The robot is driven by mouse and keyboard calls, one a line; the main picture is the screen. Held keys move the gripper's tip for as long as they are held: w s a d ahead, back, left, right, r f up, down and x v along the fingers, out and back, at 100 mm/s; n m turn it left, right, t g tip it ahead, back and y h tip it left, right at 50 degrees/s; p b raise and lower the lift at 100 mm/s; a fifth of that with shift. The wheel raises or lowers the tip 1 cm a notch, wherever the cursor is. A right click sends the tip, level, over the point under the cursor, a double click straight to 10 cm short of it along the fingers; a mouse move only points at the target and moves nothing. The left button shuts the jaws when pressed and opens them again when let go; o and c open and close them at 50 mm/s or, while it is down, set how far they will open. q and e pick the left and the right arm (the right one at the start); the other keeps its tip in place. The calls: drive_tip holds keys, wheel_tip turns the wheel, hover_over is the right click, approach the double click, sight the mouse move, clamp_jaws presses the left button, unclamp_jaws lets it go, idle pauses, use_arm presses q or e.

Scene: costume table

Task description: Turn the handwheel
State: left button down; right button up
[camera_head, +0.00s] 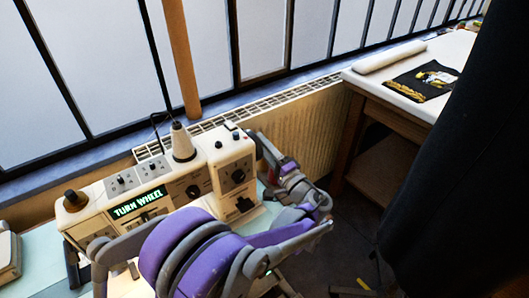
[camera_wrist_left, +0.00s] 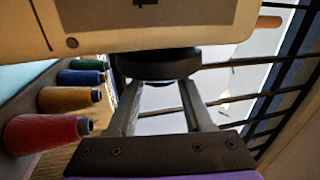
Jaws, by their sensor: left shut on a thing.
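The cream sewing machine (camera_head: 190,172) stands on the table, with a lit display reading TURN WHEEL (camera_head: 138,203). The dark round handwheel (camera_wrist_left: 155,63) shows in the left wrist view, at the end of the machine's cream housing (camera_wrist_left: 150,28). My left gripper (camera_head: 268,150) is at the machine's right end, partly hidden by my own wrist. In the left wrist view its two fingers (camera_wrist_left: 158,88) reach up to the wheel and are shut on it. How far the wheel has turned cannot be told. My right gripper is not in view.
Several thread spools, including a red one (camera_wrist_left: 45,133), stand beside the fingers in the left wrist view. A radiator (camera_head: 300,125) and barred windows lie behind the machine. A side table (camera_head: 400,95) is at the right, near a dark curtain (camera_head: 450,170).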

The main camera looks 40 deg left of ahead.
use_arm(q)
drive_tip(key=shift+a+f+t+y+b, duration=0.1)
drive_tip(key=shift+f+t+y+b, duration=0.1)
drive_tip(key=shift+y+b, duration=0.5)
drive_tip(key=shift+f+t+y+b, duration=0.1)
drive_tip(key=shift+t+y+b, duration=0.1)
drive_tip(key=shift+y+b, duration=0.45)
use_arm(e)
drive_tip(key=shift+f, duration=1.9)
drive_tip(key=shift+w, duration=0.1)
use_arm(q)
drive_tip(key=shift+c, duration=1.6)
unclamp_jaws()
drive_tip(key=v, duration=0.7)
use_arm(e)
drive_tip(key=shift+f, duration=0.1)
use_arm(q)
drive_tip(key=shift+s+f, duration=0.1)
drive_tip(key=shift+d, duration=0.25)
